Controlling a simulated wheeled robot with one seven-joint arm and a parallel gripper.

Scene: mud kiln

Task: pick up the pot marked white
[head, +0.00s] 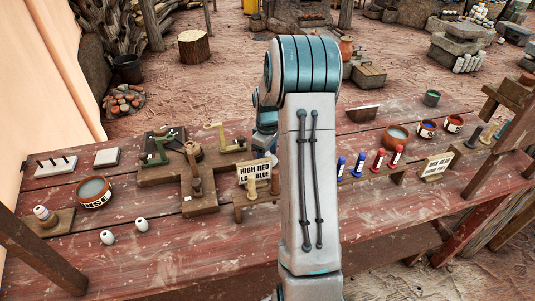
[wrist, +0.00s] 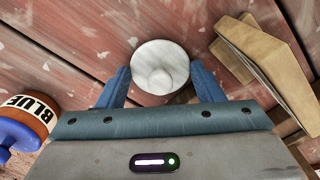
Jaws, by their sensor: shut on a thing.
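My gripper (wrist: 159,80) shows in the wrist view, its two blue fingers closed on either side of a round white-topped thing (wrist: 160,62). This thing has a small knob in its middle and is seen from above; no marking shows on it, so I cannot confirm that it is the pot marked white. Whether it touches the table is unclear. In the head view my arm hides the gripper and what it holds. A pot labelled BLUE (wrist: 28,112) lies at the left edge of the wrist view, apart from the fingers.
A wooden piece (wrist: 268,62) stands close right of the gripper in the wrist view. On the red plank table (head: 150,262) are a labelled grey-filled bowl (head: 94,200), wooden stands with a sign (head: 254,172), and several pots at right.

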